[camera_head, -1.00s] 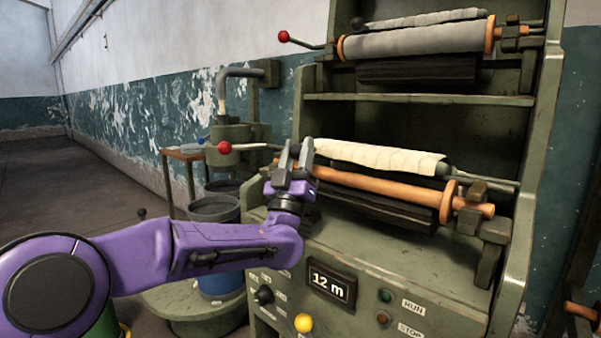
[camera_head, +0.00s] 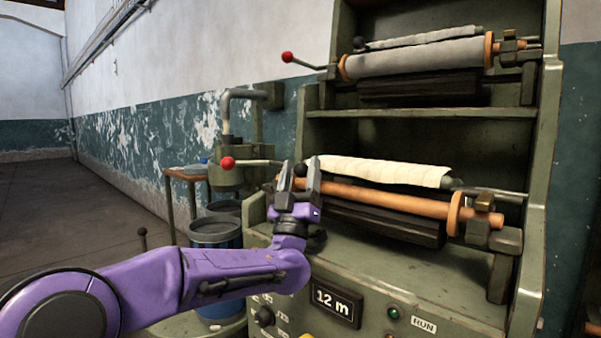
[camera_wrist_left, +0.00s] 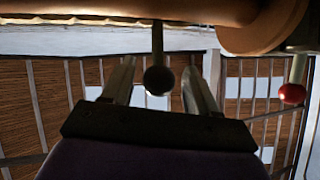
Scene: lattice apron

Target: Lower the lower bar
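The lower bar (camera_head: 455,182) sits in the machine's lower bay, behind the orange roller, with cream cloth (camera_head: 385,170) over it. A dark ball knob (camera_head: 300,170) shows at its left end. My left gripper (camera_head: 299,177) is open at this end, with one finger on each side of the knob. In the left wrist view the knob (camera_wrist_left: 158,80) on its thin stem hangs between the fingers of the left gripper (camera_wrist_left: 162,85), with a gap on both sides. Whether the knob belongs to the bar is partly hidden. My right gripper is not in view.
The orange roller (camera_head: 390,200) runs close by the left gripper. A red-knobbed lever (camera_head: 228,163) sticks out left of it. The upper bay holds a grey roll (camera_head: 420,58). A panel reads "12 m" (camera_head: 335,303). A blue drum (camera_head: 215,235) stands at left; the floor beyond is open.

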